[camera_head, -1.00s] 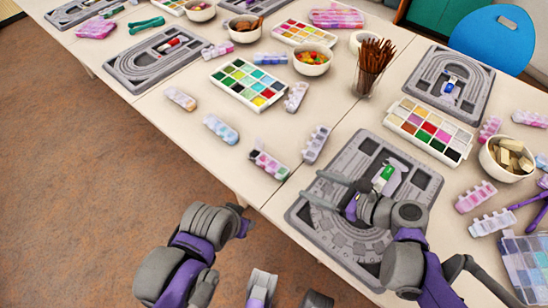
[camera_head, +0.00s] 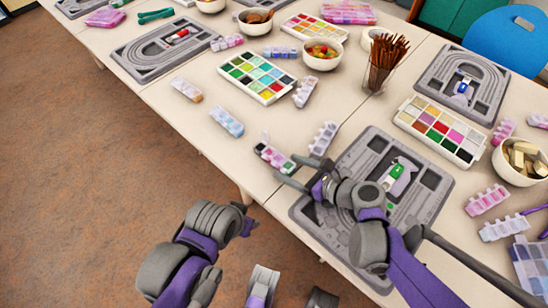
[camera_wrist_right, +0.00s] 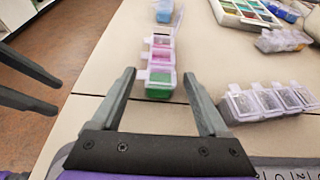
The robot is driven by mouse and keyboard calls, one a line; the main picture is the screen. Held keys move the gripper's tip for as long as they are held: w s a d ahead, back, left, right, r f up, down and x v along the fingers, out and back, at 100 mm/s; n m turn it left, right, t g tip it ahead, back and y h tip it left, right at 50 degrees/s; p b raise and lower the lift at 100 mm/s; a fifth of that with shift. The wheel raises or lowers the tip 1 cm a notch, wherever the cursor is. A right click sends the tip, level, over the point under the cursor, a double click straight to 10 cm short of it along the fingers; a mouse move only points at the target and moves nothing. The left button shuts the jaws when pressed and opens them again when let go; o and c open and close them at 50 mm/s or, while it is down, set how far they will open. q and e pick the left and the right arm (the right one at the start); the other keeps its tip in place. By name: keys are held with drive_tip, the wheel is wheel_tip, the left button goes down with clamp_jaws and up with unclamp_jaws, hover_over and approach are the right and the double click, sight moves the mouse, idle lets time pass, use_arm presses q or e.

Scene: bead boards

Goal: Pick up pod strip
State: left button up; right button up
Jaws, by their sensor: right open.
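A grey bead board (camera_head: 435,205) lies under my right arm. Other pod strips (camera_head: 227,122) lie to the left along the front edge. Paint trays (camera_head: 256,78), a bowl (camera_head: 322,54) and a cup of brown sticks (camera_head: 380,65) stand behind.

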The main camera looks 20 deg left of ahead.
drive_tip(key=shift+c, duration=0.3)
drive_tip(key=c, duration=1.2)
